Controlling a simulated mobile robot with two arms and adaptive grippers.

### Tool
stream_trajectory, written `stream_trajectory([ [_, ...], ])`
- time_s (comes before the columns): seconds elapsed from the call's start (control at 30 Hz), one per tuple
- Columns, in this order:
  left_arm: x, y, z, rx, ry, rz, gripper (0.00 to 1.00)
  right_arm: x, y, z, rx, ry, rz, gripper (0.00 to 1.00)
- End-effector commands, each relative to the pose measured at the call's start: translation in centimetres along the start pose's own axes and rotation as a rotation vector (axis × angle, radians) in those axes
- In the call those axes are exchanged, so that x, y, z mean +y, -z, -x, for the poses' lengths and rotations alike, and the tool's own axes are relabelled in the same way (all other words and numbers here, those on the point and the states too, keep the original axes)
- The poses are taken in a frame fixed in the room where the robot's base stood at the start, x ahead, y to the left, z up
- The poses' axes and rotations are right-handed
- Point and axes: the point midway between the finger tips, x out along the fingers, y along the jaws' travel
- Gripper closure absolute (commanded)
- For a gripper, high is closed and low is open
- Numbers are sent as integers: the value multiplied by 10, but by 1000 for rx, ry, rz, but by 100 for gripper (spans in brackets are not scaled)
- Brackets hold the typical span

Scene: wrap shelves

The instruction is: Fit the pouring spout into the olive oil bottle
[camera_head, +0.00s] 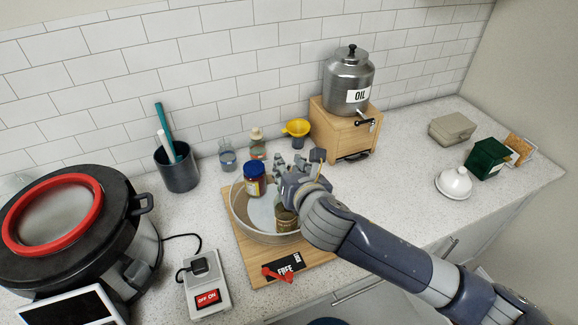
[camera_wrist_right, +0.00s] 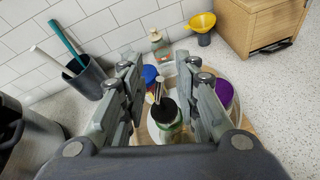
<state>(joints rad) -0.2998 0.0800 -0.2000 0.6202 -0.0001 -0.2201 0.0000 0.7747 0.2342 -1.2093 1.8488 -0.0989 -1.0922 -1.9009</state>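The pouring spout (camera_wrist_right: 164,106), black with a thin metal tube pointing up, shows between my right fingers in the wrist view. Below it is clear greenish glass (camera_wrist_right: 168,135), which looks like the top of the olive oil bottle. I cannot tell how deep the spout sits in the neck. My right gripper (camera_wrist_right: 162,88) is open, its fingers apart on both sides of the spout. In the head view the right gripper (camera_head: 303,170) is over the round metal pan (camera_head: 240,215) and hides the spout. A labelled glass container (camera_head: 285,218) stands below it. My left gripper is not in view.
A blue-lidded jar (camera_head: 254,179) stands in the pan, and a purple lid (camera_wrist_right: 223,92) is right of the fingers. Behind are a yellow funnel (camera_head: 297,128) and an oil dispenser (camera_head: 348,75). A large pot (camera_head: 75,250) and switch box (camera_head: 205,283) are left.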

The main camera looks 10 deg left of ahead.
Motion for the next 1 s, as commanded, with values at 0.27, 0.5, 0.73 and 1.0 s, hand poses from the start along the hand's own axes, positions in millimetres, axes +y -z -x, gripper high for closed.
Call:
stream_trajectory([
  [0.27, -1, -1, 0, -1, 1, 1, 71, 0, 0, 6, 0, 0, 0, 71],
  [0.5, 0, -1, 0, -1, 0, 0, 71, 0, 0, 39, -1, -2, 1, 71],
  [0.73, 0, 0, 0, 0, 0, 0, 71, 0, 0, 81, 0, -2, 0, 71],
  [1.0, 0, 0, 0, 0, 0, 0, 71, 0, 0, 114, 0, -1, 0, 71],
])
